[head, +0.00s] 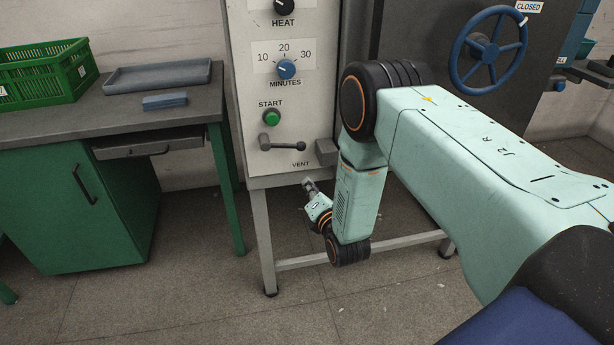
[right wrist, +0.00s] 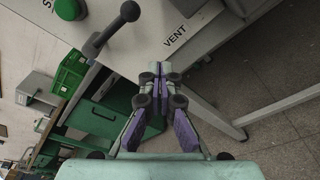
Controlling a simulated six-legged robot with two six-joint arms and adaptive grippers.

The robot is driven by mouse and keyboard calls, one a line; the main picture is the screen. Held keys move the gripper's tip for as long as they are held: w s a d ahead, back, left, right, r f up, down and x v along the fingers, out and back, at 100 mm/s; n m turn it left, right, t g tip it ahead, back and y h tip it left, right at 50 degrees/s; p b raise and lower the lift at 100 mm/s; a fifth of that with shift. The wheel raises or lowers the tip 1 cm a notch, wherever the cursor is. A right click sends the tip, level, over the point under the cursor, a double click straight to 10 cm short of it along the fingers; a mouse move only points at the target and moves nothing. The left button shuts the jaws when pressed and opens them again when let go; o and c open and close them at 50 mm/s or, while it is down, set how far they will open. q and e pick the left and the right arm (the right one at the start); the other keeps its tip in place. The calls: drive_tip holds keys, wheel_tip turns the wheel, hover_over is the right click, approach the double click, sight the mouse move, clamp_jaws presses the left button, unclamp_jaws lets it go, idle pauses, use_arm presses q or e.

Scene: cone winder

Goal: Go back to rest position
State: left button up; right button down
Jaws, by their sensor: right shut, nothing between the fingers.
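My right gripper (head: 308,185) hangs below the front panel of the machine, under the vent lever, and is apart from it. In the right wrist view its two purple-padded fingers (right wrist: 161,72) are together with nothing between them. The vent lever (head: 285,147) is dark, ends in a ball and lies roughly level in the head view; it also shows in the right wrist view (right wrist: 107,34). My left gripper is not in view.
The panel holds a green start button (head: 271,118), a blue minutes knob (head: 287,69) and a heat knob (head: 283,6). A blue handwheel (head: 487,50) is behind my right arm. At left a green bench carries a green crate (head: 45,88), a grey tray (head: 157,82) and a blue block (head: 164,101).

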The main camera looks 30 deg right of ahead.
drive_tip(key=shift+s+r, duration=0.15)
drive_tip(key=shift+s, duration=0.25)
drive_tip(key=shift+w, duration=0.15)
drive_tip(key=s+a+f+m+g+y, duration=0.2)
drive_tip(key=s+a+f+m+g, duration=0.2)
drive_tip(key=s+f+m+g, duration=0.75)
drive_tip(key=s+a+m+g, duration=0.2)
drive_tip(key=s+m, duration=0.4)
drive_tip(key=s, duration=0.9)
drive_tip(key=s+a+f+m+g+y, duration=0.1)
drive_tip(key=s+a+m+g, duration=0.2)
drive_tip(key=s+m, duration=0.4)
drive_tip(key=s, duration=0.8)
drive_tip(key=shift+s+a, duration=0.15)
drive_tip(key=shift+s, duration=0.1)
